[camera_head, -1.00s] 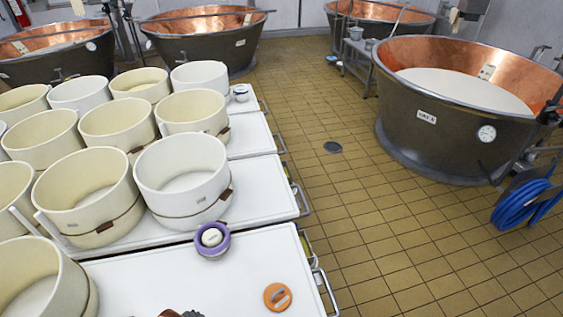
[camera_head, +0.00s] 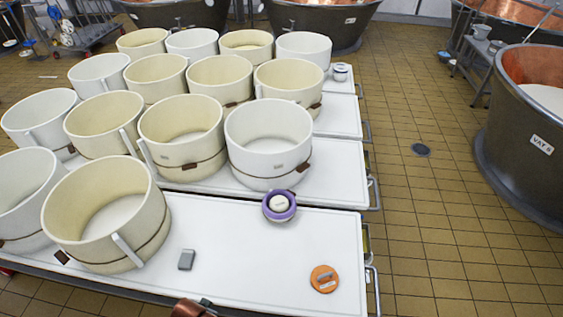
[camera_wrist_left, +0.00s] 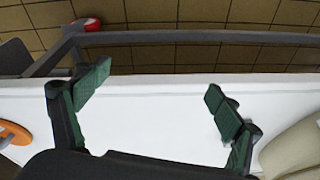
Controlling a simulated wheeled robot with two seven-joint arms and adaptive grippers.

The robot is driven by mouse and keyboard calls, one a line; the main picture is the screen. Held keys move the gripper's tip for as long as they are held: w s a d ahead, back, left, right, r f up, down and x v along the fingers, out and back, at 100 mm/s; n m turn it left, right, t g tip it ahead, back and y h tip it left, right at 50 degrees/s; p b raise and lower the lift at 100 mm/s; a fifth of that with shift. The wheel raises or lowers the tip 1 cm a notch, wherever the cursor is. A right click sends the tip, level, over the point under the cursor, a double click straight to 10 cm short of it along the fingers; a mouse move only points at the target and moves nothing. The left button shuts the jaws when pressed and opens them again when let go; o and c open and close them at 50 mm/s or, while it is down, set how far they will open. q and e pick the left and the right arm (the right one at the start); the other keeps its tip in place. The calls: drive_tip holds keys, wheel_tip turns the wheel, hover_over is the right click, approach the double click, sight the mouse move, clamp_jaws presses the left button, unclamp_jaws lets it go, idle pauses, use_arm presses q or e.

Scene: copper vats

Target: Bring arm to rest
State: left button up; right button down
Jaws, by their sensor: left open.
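My left gripper (camera_wrist_left: 157,95) shows in the left wrist view with its two green-padded fingers wide apart and nothing between them. It is over the front part of the white table (camera_wrist_left: 150,115), close to the table's edge. An orange disc with a grey handle (camera_wrist_left: 14,133) is at the left of that view, and part of a cream mould (camera_wrist_left: 295,150) is at the lower right, both clear of the fingers. In the head view neither gripper can be made out. My right gripper is in no frame.
In the head view, rows of round moulds (camera_head: 268,140) cover white tables. The nearest table (camera_head: 230,225) carries the orange disc (camera_head: 324,279), a purple ring with a white centre (camera_head: 279,206) and a small grey block (camera_head: 187,260). A copper vat (camera_head: 520,150) stands right, across open tiled floor.

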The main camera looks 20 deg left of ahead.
use_arm(q)
drive_tip(key=s+d+f+g, duration=0.1)
drive_tip(key=s+f, duration=0.2)
drive_tip(key=f, duration=0.9)
drive_tip(key=s+f, duration=0.2)
drive_tip(key=f, duration=0.9)
drive_tip(key=s+f+p, duration=0.1)
drive_tip(key=s+f, duration=0.6)
drive_tip(key=s, duration=0.2)
drive_tip(key=s+f+m+g, duration=0.1)
drive_tip(key=s+f, duration=0.7)
drive_tip(key=s, duration=0.2)
drive_tip(key=shift+s+d+h+p, duration=0.2)
drive_tip(key=shift+h+p, duration=0.1)
drive_tip(key=shift+p, duration=0.05)
drive_tip(key=shift+c, duration=0.4)
